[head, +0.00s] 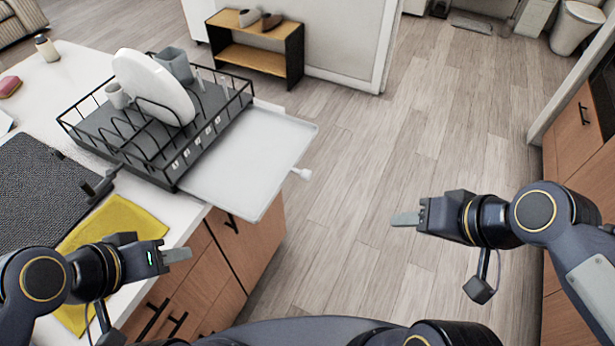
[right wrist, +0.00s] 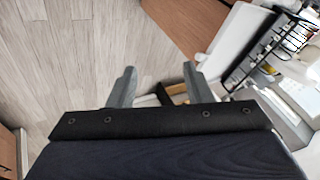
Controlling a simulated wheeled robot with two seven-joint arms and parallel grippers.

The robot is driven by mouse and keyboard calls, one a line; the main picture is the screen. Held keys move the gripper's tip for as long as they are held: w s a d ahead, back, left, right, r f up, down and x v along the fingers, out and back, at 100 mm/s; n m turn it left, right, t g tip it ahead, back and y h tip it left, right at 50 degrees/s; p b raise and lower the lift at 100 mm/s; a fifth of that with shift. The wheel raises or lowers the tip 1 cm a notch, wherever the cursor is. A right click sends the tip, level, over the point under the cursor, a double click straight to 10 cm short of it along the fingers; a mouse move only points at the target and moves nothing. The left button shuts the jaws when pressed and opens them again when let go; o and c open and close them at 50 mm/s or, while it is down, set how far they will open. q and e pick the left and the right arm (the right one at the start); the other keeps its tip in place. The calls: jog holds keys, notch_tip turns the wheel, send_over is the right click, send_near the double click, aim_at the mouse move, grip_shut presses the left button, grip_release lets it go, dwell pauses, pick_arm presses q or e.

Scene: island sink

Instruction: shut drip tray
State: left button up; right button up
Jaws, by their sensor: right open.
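The white drip tray (head: 248,160) is pulled out from under the black dish rack (head: 160,120) and sticks out past the counter's edge over the floor. A small white spout (head: 301,173) is on its outer side. The tray also shows in the right wrist view (right wrist: 237,38), ahead and to the right of the fingers. My right gripper (head: 405,219) is open and empty over the floor, to the right of and apart from the tray. Its two fingers show apart in the right wrist view (right wrist: 157,88). My left gripper (head: 178,255) is over the counter's front edge, apart from the tray; its finger gap is unclear.
The rack holds a white plate (head: 150,88), a mug and a grey cup. A yellow cloth (head: 115,225) and a dark mat (head: 40,190) lie on the counter. A low shelf (head: 258,55) stands behind. Floor (head: 370,170) between tray and right gripper is clear.

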jog(key=w+a+f+m+y+b, duration=0.1)
jog(key=w+f+b, duration=0.1)
jog(key=w, duration=0.3)
jog(key=w+a+f+m+y+b, duration=0.1)
jog(key=w+f+b, duration=0.1)
jog(key=w, duration=0.3)
jog(key=w+a+f+m+y+b, duration=0.1)
jog(key=w+f+b, duration=0.1)
jog(key=w+b, duration=0.2)
jog(key=shift+w+a+f+m+g+y, duration=0.15)
jog(key=shift+w+a+m+g+y, duration=0.15)
jog(key=shift+w+y, duration=0.1)
grip_shut()
jog(key=w+a+r+p+x, duration=0.1)
jog(key=r+x, duration=0.1)
jog(key=x, duration=1)
jog(key=shift+a, duration=0.5)
jog(key=shift+f, duration=0.15)
